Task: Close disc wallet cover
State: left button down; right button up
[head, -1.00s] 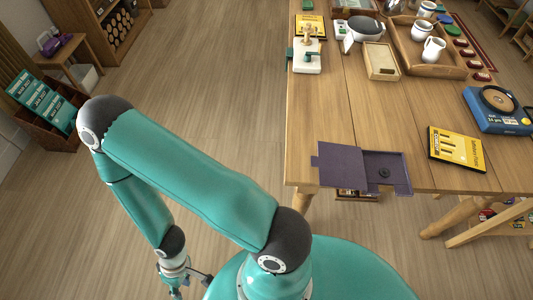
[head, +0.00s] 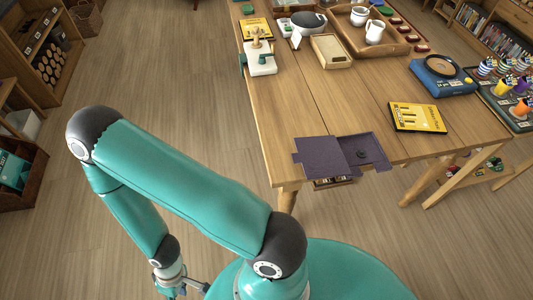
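The purple disc wallet lies at the table's near left corner, partly over the front edge. Its cover (head: 322,157) is open and folded out to the left. Its inner tray (head: 368,151) shows a dark round hub, and I see no disc on it. My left gripper (head: 182,294) hangs low at the bottom of the head view, left of the table and well away from the wallet. It is cut off by the frame, so its fingers are not clear. My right gripper is out of view.
A yellow case (head: 416,118) lies right of the wallet. A blue disc player (head: 443,77), a wooden box (head: 329,51), a white stand (head: 260,62) and a tray with mugs (head: 345,44) stand farther back. Bare tabletop lies behind the wallet.

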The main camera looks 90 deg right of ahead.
aim_at(320, 157)
jog(key=z, duration=0.05)
jog(key=i, duration=0.25)
jog(key=z, duration=2.75)
jog(key=k, duration=0.6)
jog(key=z, duration=0.3)
jog(key=i, duration=0.6)
jog(key=u, duration=0.15)
jog(key=k, duration=0.5)
jog(key=z, duration=0.25)
jog(key=i, duration=0.2)
jog(key=u, duration=0.15)
